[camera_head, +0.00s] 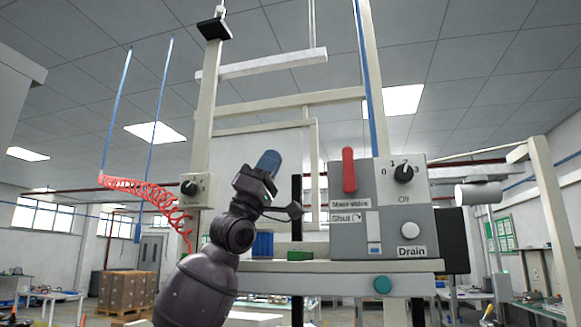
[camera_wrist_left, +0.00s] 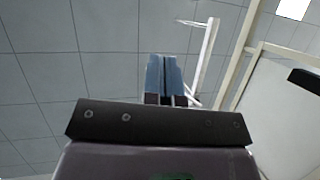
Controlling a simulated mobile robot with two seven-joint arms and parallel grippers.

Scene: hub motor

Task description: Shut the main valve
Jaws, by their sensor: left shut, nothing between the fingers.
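The main valve's red handle (camera_head: 349,169) stands upright on the upper left of a grey control panel (camera_head: 385,215). Below it are the label "Main valve" and a "Shut" label (camera_head: 346,218) with a curved arrow. My left gripper (camera_head: 268,160) is to the left of the panel, pointing up, at about the height of the red handle and apart from it in the picture. Its blue fingers are together and empty; they also show in the left wrist view (camera_wrist_left: 163,75), against the ceiling. The handle does not show in the left wrist view. My right gripper is not in view.
The panel also has a black rotary knob (camera_head: 404,173), a white round "Drain" button (camera_head: 410,231) and a blue-and-white slot. A teal button (camera_head: 382,284) is on the beam below. A red coiled hose (camera_head: 150,190) hangs at left. A beige post stands behind my left arm.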

